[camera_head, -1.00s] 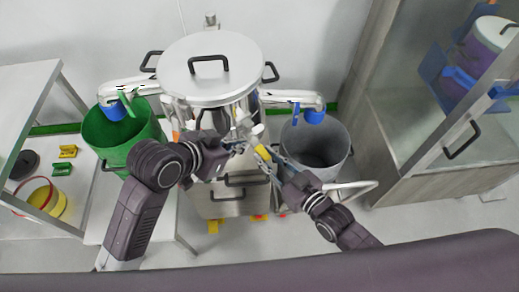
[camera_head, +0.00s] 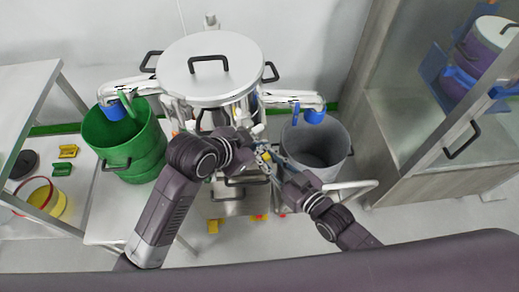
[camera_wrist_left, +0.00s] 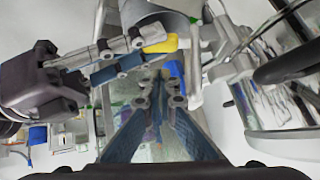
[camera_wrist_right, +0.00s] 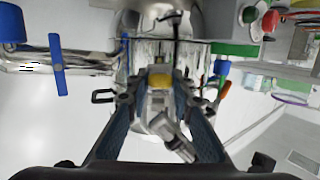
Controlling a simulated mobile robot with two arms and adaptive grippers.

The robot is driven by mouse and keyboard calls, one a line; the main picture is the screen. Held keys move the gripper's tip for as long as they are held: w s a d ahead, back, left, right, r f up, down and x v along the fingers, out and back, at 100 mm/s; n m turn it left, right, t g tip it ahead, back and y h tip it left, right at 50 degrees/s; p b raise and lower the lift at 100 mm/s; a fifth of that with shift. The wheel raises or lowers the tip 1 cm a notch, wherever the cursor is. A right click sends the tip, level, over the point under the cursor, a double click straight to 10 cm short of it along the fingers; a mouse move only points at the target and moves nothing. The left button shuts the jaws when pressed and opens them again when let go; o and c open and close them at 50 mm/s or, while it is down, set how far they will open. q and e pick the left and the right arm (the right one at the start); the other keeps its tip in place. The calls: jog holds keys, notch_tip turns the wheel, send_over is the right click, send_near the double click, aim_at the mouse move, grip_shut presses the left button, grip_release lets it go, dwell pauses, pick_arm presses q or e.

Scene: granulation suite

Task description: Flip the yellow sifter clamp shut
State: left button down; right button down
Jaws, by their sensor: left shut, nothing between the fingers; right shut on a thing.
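The yellow sifter clamp (camera_head: 265,156) shows as a small yellow piece at the front of the sifter, below the steel lid (camera_head: 209,68). In the right wrist view the yellow clamp (camera_wrist_right: 160,79) sits between the fingertips of my right gripper (camera_wrist_right: 158,88), which is shut on it. In the left wrist view the yellow clamp piece (camera_wrist_left: 160,45) is at the tips of the right gripper's fingers. My left gripper (camera_wrist_left: 158,88) is shut and empty, close below the clamp. In the head view the left gripper (camera_head: 255,152) and right gripper (camera_head: 277,163) nearly meet. Much of the clamp is hidden by them.
A green bin (camera_head: 128,155) stands left of the sifter and a grey bin (camera_head: 316,150) right of it. A table (camera_head: 30,100) stands at far left and a glass-doored cabinet (camera_head: 430,130) at right. Steel outlet arms reach over both bins.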

pick_arm(q)
jog(key=shift+w+a+f, duration=0.1)
jog(key=shift+a+f, duration=0.05)
jog(key=shift+f, duration=0.65)
jog(key=shift+w+a+f, duration=0.1)
jog(key=shift+a+f, duration=0.05)
jog(key=shift+f, duration=0.6)
jog(key=shift+a+f+t+y, duration=0.2)
jog(key=shift+f+t+y, duration=0.1)
jog(key=shift+f, duration=0.5)
pick_arm(e)
jog(key=shift+s+a+r, duration=0.1)
jog(key=c, duration=1.7)
grip_release()
pick_arm(q)
jog(key=shift+d+r, duration=0.1)
